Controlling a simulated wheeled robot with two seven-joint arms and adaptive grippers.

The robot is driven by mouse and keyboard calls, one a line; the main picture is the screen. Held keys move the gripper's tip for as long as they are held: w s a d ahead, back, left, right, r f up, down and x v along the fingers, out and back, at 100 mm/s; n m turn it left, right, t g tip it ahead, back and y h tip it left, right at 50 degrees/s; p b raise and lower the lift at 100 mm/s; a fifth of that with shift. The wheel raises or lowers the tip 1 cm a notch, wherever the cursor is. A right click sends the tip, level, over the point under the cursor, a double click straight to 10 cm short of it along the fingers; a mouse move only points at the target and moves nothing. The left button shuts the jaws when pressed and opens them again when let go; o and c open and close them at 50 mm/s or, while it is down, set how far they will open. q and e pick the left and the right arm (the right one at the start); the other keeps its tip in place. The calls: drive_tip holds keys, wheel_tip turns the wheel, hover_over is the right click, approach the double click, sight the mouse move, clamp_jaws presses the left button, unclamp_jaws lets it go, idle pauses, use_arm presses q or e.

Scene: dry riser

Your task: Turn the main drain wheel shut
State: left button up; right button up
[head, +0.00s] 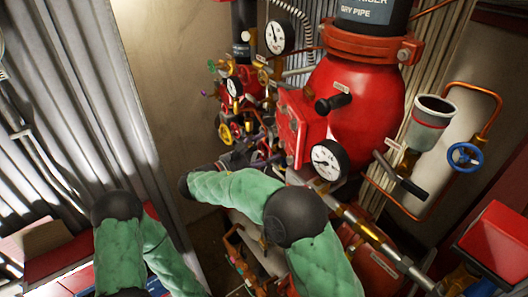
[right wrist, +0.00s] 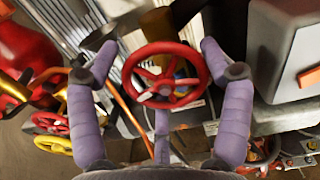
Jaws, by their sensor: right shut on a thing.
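A red spoked handwheel (right wrist: 166,76) sits in the middle of the right wrist view, between the purple fingers of my right gripper (right wrist: 158,62). The fingers reach around it from both sides, with a third finger below. The gripper is shut on this wheel; the exact contact at the rim is hard to see. In the head view my right gripper (head: 258,158) is small and partly hidden behind my green-sleeved arm, low by the valve cluster, and the wheel it holds cannot be made out. My left arm shows at lower left; its gripper is not in view.
A big red valve body (head: 362,105) with a pressure gauge (head: 328,160) stands right of my gripper. A yellow handwheel (head: 224,132) is close by. A blue handwheel (head: 465,157) is at right. Corrugated metal walls (head: 85,85) bound the left.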

drive_tip(key=shift+d+r+m, duration=0.15)
drive_tip(key=shift+r+m, duration=0.2)
drive_tip(key=shift+m, duration=0.05)
